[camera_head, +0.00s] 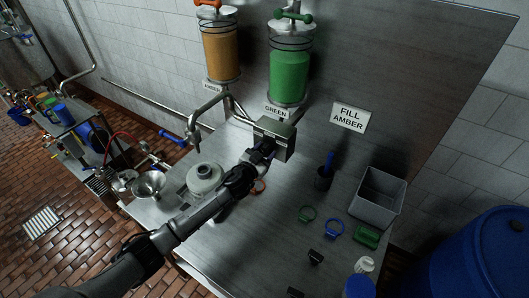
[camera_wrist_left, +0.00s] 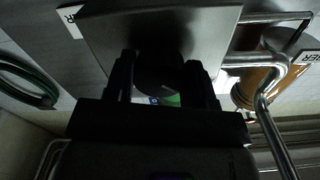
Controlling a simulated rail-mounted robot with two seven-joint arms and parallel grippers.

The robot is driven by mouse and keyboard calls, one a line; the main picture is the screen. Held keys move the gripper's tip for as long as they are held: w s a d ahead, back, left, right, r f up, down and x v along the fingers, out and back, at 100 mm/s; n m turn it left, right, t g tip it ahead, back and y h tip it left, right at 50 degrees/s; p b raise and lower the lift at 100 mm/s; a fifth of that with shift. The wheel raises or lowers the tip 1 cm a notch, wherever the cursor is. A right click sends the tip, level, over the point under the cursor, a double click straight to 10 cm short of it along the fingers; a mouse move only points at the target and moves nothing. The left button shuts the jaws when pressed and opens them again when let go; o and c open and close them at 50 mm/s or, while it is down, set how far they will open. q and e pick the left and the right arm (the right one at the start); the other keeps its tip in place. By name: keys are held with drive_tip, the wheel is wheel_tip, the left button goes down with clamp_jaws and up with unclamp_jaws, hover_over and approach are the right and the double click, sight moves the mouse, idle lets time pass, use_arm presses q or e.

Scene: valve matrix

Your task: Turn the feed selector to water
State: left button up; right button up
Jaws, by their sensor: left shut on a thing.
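The feed selector is a grey metal box (camera_head: 274,137) below the GREEN cylinder, with a dark round knob (camera_wrist_left: 157,72) on its face. My left gripper (camera_head: 262,151) is at the front of the box. In the left wrist view its two dark fingers (camera_wrist_left: 160,82) stand on either side of the knob and are shut on it. A small patch of blue and green marking (camera_wrist_left: 163,100) shows below the knob. The knob's pointer and its exact setting are hidden. My right gripper is not in view.
An amber cylinder (camera_head: 221,52) and a green cylinder (camera_head: 289,75) hang on the back wall, near a "FILL AMBER" sign (camera_head: 350,118). A bent metal spout (camera_head: 207,105) is left of the box. A pale container (camera_head: 203,177) stands beside my arm. A grey bin (camera_head: 378,196) stands right.

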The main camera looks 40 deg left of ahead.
use_arm(q)
drive_tip(key=m, duration=0.5)
drive_tip(key=shift+m+p, duration=0.45)
drive_tip(key=shift+m, duration=1.75)
drive_tip(key=o, duration=0.9)
